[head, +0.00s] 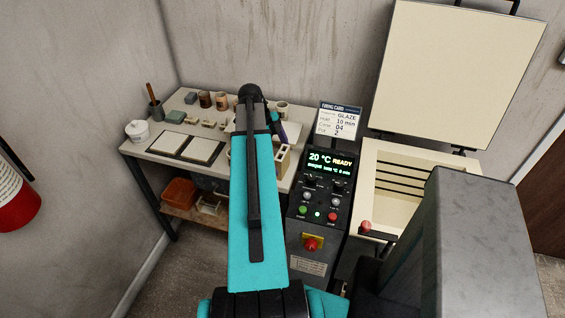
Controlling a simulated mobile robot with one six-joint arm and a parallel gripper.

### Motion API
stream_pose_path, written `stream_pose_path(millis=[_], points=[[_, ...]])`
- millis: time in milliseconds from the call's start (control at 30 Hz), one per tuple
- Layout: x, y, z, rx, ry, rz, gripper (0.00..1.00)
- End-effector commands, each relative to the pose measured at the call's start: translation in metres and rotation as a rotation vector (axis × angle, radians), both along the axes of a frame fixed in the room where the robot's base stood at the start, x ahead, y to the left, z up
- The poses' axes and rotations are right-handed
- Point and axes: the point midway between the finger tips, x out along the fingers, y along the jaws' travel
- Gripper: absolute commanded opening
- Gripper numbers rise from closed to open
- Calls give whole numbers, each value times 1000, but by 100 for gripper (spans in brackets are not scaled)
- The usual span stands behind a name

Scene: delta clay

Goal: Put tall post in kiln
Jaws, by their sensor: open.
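The kiln (372,165) stands at the right with its thick cream lid (440,75) raised. Its cream chamber is open, with dark grooves along the inner wall; my own grey body part hides its lower right. Small tan pieces (208,123) lie on the worktable, and a pale block with openings (283,158) stands at its right end, partly behind my arm. I cannot tell which piece is the tall post. My teal arm reaches over the table's right part. My gripper's fingers are hidden behind the arm, so I cannot see what is near them.
The worktable (150,143) also holds two pale slabs (202,150), a white lidded tub (137,130), a brush pot (156,110) and several cups. An orange bin (180,193) sits on the lower shelf. The control panel (328,185) reads READY, between table and kiln.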

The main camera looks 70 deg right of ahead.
Motion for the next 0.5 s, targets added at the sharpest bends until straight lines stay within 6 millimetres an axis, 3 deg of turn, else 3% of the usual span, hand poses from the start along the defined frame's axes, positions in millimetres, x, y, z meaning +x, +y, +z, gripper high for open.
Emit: stream_pose_path(millis=[500], points=[[-9, -2, -11, 1, 1, -2, 92]])
